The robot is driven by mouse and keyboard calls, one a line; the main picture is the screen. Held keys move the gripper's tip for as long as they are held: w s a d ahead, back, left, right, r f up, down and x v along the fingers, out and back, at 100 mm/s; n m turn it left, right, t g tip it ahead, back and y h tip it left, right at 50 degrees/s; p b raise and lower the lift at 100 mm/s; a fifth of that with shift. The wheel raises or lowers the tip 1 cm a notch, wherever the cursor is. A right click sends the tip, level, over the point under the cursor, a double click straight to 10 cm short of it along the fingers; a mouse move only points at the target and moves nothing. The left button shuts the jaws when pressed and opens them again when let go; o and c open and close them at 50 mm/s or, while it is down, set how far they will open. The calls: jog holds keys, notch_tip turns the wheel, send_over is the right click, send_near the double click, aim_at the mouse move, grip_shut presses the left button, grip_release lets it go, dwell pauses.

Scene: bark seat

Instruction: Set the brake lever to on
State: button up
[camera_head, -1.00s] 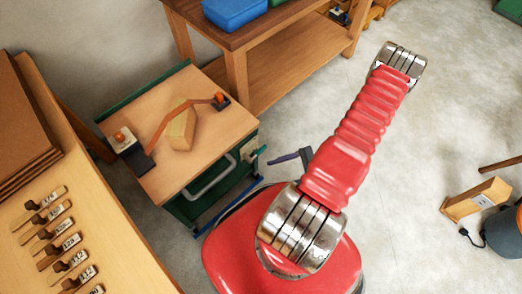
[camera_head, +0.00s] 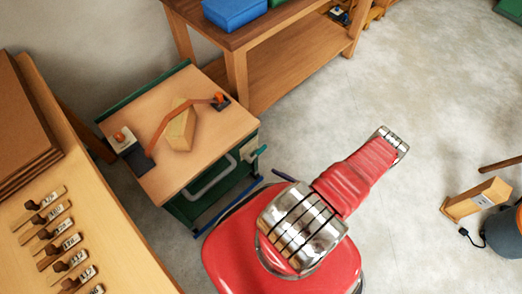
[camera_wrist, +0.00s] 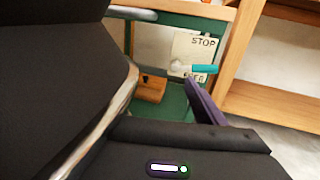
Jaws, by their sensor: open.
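The brake lever (camera_wrist: 203,69) has a teal grip and a pale pivot at its left end. In the wrist view it lies about level across a pale plate (camera_wrist: 187,48), below the word STOP and just above a second, partly covered word. In the head view the lever's green grip (camera_head: 259,152) sticks out from the right side of the green cart (camera_head: 184,205). My gripper (camera_wrist: 204,102) shows one purple finger in the wrist view, just below the lever and apart from it. The gripper is open and holds nothing visible; its other finger is hidden.
A wooden block (camera_wrist: 152,88) sits left of the plate. The cart's grey handle (camera_head: 210,178) is left of the lever. A wooden bench (camera_head: 240,75) stands behind the cart. Floor to the right is clear up to a wooden block (camera_head: 477,199) and a grey bucket (camera_head: 505,232).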

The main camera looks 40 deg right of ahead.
aim_at(261, 150)
jog(key=w+d+t+h, duration=0.1)
jog(key=d+h, duration=0.3)
jog(key=d, duration=0.3)
jog(key=shift+w+d+f+m, duration=0.15)
jog(key=shift+m, duration=0.15)
jog(key=shift+w, duration=0.1)
jog(key=shift+w+a, duration=0.2)
jog(key=shift+w, duration=2.05)
jog(key=shift+w+a, duration=0.2)
jog(key=shift+w, duration=2.1)
jog(key=shift+w+a, duration=0.2)
jog(key=shift+w, duration=2.05)
jog(key=c, duration=1.5)
